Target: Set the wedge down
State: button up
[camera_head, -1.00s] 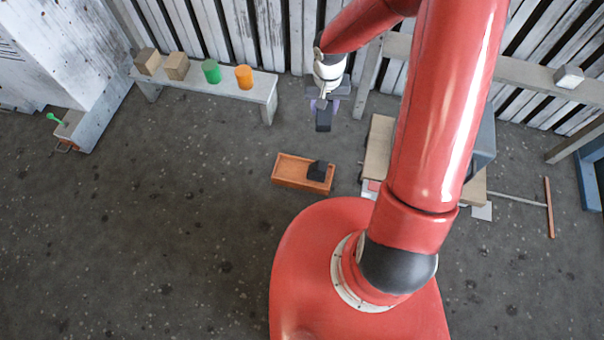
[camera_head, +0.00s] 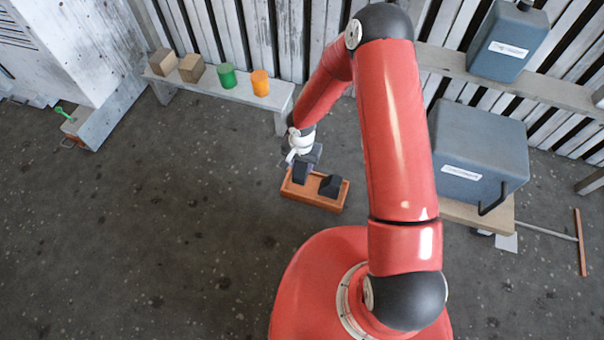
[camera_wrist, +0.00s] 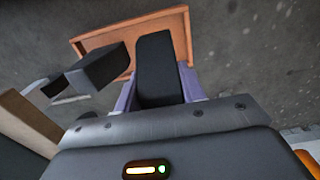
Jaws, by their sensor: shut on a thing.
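My gripper (camera_head: 302,160) is shut on a dark wedge (camera_head: 301,174) over the left end of a shallow orange-brown tray (camera_head: 318,202) on the floor. In the wrist view the held wedge (camera_wrist: 155,65) stands between the two purple fingers, in front of the tray (camera_wrist: 182,22). I cannot tell whether it touches the tray floor. A second dark wedge (camera_head: 331,185) sits in the right half of the tray. It also shows in the wrist view (camera_wrist: 97,68), to the left of the held one and apart from it.
A low bench (camera_head: 222,86) at the back left holds two wooden blocks, a green cylinder (camera_head: 227,76) and an orange cylinder (camera_head: 260,83). A large grey box (camera_head: 475,150) stands at the right, with a grey canister (camera_head: 508,42) behind it. The floor left of the tray is clear.

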aim_at(302, 173)
jog(key=shift+f+b, duration=0.4)
jog(key=shift+f, duration=2.4)
jog(key=shift+f, duration=0.1)
jog(key=o, duration=1.1)
